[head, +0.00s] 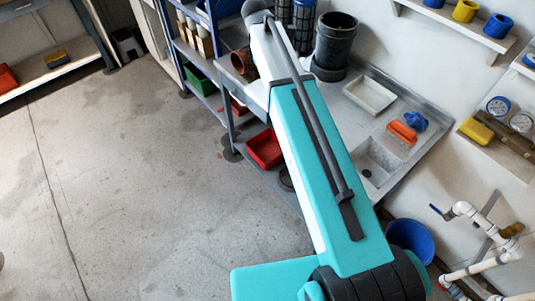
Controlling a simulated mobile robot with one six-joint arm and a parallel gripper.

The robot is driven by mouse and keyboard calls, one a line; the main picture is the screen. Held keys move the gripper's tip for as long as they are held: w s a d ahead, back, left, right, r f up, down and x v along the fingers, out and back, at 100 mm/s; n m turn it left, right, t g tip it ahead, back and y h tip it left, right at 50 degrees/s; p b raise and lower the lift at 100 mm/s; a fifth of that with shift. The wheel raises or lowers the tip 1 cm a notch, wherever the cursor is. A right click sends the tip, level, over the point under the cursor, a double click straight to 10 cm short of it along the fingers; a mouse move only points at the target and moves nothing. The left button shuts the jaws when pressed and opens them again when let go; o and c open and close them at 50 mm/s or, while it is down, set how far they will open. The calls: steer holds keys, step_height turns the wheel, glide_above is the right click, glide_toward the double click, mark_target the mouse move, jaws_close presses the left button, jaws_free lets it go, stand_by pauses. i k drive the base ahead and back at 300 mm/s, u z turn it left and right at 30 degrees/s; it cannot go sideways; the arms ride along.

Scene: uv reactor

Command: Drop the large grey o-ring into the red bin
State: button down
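A red bin (265,148) sits on the low shelf under the metal counter, left of my arm. Its right side is close to my arm in the picture. A dark round object (286,179), partly hidden by my arm, lies on the low shelf just right of the red bin. I cannot tell whether it is the large grey o-ring, and I see no other clear o-ring. My turquoise arm reaches from the bottom up to the top of the head view. My gripper is not in view.
The counter holds a dark cylinder (334,45), a white tray (369,95), an orange brush (402,132) and a sink (376,160). A green bin (201,79) is on the shelving. A blue bucket (411,240) stands near white pipes (482,225). The floor at left is clear.

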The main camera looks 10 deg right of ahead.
mark_target(270, 153)
steer(key=z, duration=0.05)
steer(key=k, duration=0.65)
steer(key=u, duration=0.25)
steer(key=i, duration=0.75)
steer(key=u, duration=0.95)
steer(key=i, duration=0.85)
steer(key=u, duration=0.35)
